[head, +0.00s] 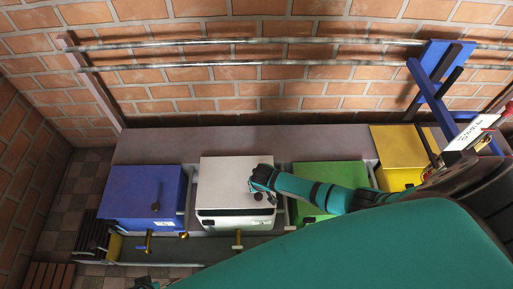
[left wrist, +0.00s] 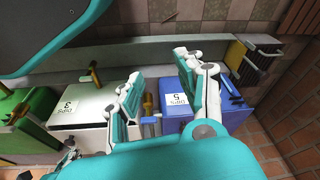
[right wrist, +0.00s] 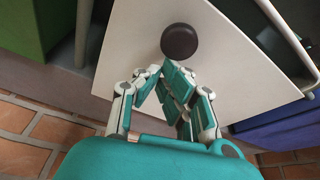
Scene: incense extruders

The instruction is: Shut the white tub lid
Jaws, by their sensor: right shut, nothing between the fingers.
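The white tub (head: 236,223) stands between the blue and green tubs, with its pale flat lid (head: 222,180) over its top. A dark gap shows under the lid's front edge, and I cannot tell whether it is fully down. In the right wrist view the lid (right wrist: 240,75) carries a round dark knob (right wrist: 179,41). My right gripper (right wrist: 172,82) is shut and empty over the lid, close to the knob; contact is unclear. In the left wrist view the white tub (left wrist: 80,130) bears a label. My left gripper (left wrist: 165,85) is open and empty in front of the tubs.
A blue tub (head: 140,192) stands left of the white one, a green tub (head: 325,173) and a yellow tub (head: 398,150) right. Brass handles (head: 238,240) stick out in front. A blue frame (head: 430,75) and wall pipes (head: 240,64) are behind.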

